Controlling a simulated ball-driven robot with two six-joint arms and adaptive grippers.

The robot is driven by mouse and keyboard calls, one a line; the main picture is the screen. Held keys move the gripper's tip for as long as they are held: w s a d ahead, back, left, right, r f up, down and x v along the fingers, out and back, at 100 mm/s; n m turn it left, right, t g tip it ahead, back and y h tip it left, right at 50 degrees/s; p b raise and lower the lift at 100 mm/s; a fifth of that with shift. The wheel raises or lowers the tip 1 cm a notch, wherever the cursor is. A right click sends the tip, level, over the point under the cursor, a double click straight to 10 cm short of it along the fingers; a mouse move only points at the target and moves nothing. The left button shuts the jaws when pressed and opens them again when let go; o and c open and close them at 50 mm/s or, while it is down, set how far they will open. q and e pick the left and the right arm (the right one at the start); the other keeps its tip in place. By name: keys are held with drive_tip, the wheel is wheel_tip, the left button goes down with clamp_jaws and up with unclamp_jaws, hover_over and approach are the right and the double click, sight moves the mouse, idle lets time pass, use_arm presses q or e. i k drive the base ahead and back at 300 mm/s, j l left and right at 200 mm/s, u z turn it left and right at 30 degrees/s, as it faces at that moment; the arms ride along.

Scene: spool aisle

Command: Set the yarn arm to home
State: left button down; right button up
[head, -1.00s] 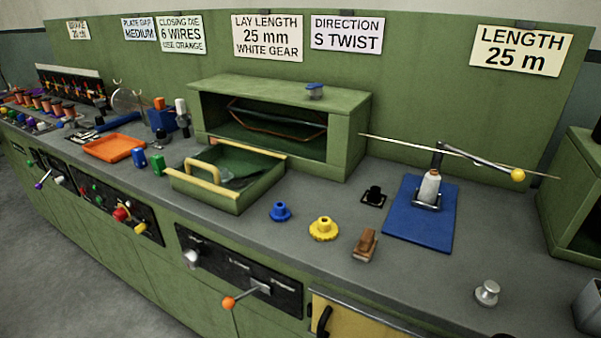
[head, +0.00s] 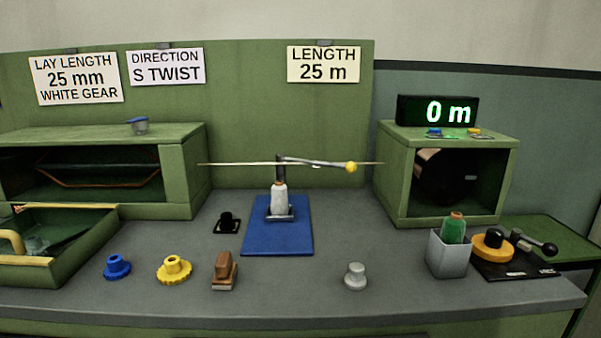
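The yarn arm (head: 315,163) is a grey bar with a yellow ball (head: 351,167) at its right end. It sits on top of a thin upright post behind a white yarn cone (head: 279,196) on a blue mat (head: 277,242). The arm points to the right, close to a thin pale rod or strand (head: 235,164) that runs from the left cabinet to the right cabinet. I cannot tell whether they touch. No home mark is readable. Neither of my grippers is in view.
Blue (head: 117,266), yellow (head: 173,269) and silver (head: 355,275) knob-like parts and a brown block (head: 224,270) stand along the bench front. A grey bin (head: 447,253) holds a green spool. A display (head: 437,110) reads 0 m.

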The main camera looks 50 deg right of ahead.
sight(351, 167)
drive_tip(key=z, duration=1.9)
drive_tip(key=i+l, duration=0.1)
drive_tip(key=l, duration=0.8)
drive_tip(key=i+l+u, duration=0.15)
drive_tip(key=l, duration=0.75)
